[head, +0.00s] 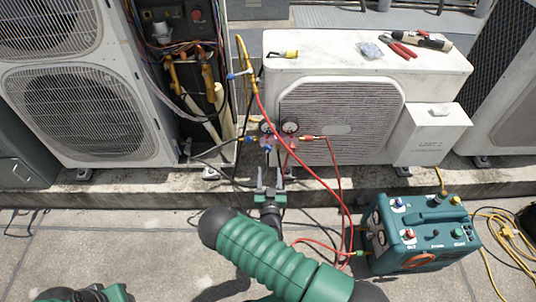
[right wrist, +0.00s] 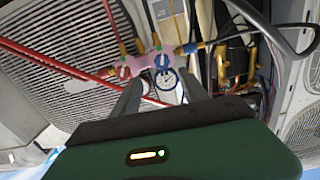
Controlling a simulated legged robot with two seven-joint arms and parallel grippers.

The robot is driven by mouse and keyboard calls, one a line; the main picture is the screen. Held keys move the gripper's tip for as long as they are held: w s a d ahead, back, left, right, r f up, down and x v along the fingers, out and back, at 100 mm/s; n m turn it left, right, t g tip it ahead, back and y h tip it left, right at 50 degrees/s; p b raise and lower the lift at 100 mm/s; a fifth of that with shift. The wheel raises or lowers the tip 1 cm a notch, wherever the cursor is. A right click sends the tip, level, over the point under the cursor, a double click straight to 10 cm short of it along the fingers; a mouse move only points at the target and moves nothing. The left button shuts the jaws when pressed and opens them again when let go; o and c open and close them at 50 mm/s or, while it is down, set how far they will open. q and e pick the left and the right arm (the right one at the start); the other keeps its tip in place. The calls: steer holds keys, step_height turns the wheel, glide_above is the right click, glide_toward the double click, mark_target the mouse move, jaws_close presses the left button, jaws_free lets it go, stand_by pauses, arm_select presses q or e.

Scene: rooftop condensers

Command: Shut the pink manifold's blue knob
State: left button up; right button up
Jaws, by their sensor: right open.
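The pink manifold (head: 279,139) hangs in front of the white condenser, with two round gauges and hoses on it. Its blue knob (head: 267,149) is small, at the manifold's lower left in the head view. In the right wrist view the pink manifold (right wrist: 144,64) lies just beyond the fingertips, and the blue knob (right wrist: 162,62) shows between the finger lines. A red knob (right wrist: 124,72) sits beside it, near the left finger. My right gripper (head: 270,177) is open and empty, below and apart from the manifold; it also shows in the right wrist view (right wrist: 160,80).
Red hoses (head: 322,185) loop from the manifold to a teal recovery machine (head: 420,235) at right. The white condenser (head: 345,110) carries tools on top. An open unit with wiring (head: 185,75) stands left. A concrete ledge (head: 130,187) runs below.

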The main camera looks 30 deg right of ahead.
mark_target(267, 150)
steer(key=b+x, duration=0.1)
steer(key=x, duration=0.2)
steer(key=b+x, duration=0.1)
steer(key=x, duration=0.3)
steer(key=b+x, duration=0.1)
steer(key=x, duration=0.3)
steer(key=shift+w+a+b, duration=0.25)
steer(key=shift+a+b, duration=0.05)
steer(key=shift+a, duration=0.05)
steer(key=shift+w+d, duration=0.25)
steer(key=shift+d, duration=0.15)
steer(key=shift+a, duration=0.15)
steer(key=c, duration=0.5)
jaws_close()
